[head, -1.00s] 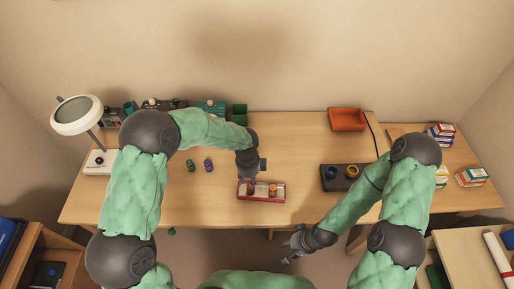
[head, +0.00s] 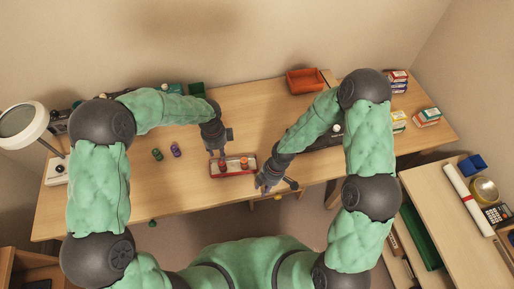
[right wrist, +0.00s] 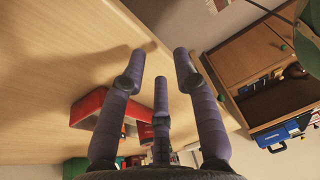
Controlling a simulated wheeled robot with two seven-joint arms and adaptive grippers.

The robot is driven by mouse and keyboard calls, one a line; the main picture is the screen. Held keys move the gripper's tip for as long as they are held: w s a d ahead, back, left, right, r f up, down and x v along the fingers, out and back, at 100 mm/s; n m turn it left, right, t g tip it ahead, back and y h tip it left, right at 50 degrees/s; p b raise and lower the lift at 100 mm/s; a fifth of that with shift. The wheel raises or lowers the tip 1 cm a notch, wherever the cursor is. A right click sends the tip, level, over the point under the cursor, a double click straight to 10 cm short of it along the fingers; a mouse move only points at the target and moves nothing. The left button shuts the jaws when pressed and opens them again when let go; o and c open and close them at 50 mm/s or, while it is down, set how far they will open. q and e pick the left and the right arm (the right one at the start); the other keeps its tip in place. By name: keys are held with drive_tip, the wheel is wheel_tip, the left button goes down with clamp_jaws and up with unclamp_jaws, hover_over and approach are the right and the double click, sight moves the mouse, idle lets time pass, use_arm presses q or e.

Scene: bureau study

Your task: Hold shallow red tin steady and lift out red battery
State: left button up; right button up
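The shallow red tin (head: 213,173) lies near the desk's front edge, with two reddish upright cylinders in it. One red cylinder (head: 222,168) is towards the left, another (head: 244,163) towards the right; I cannot tell which is the red battery. My left gripper (head: 220,150) is at the tin's back rim, pointing down; whether its fingers are closed on it is unclear. My right gripper (head: 277,187) is just right of the tin, at the front edge, empty. In the right wrist view its fingers (right wrist: 163,65) are spread, and the tin (right wrist: 88,106) shows partly behind them.
Two small cylinders, green (head: 157,154) and purple (head: 176,150), stand left of the tin. An orange-red tray (head: 305,81) is at the back. A dark tray (head: 322,142) is partly hidden behind my right arm. A lamp (head: 22,124) stands at the left.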

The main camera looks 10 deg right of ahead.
drive_tip(key=w+r+n, duration=0.1)
drive_tip(key=w+n, duration=0.1)
drive_tip(key=n, duration=0.1)
drive_tip(key=w+r+n+h, duration=0.1)
drive_tip(key=w+n, duration=0.1)
drive_tip(key=n, duration=0.1)
drive_tip(key=w+r+n, duration=0.1)
drive_tip(key=w+n, duration=0.1)
drive_tip(key=shift+a+r+n, duration=0.25)
drive_tip(key=shift+n, duration=0.15)
drive_tip(key=w+r+n, duration=0.1)
drive_tip(key=n, duration=0.1)
drive_tip(key=w+r+n+h, duration=0.1)
drive_tip(key=w+r+n, duration=0.1)
drive_tip(key=n, duration=0.1)
drive_tip(key=w+r+n+t+h, duration=0.1)
drive_tip(key=w+n, duration=0.1)
drive_tip(key=n, duration=0.1)
drive_tip(key=shift+w+a+r, duration=0.2)
drive_tip(key=shift+w+r, duration=0.05)
drive_tip(key=shift+r, duration=0.1)
drive_tip(key=shift+n, duration=0.6)
drive_tip(key=f, duration=1)
drive_tip(key=shift+w, duration=0.35)
clamp_jaws()
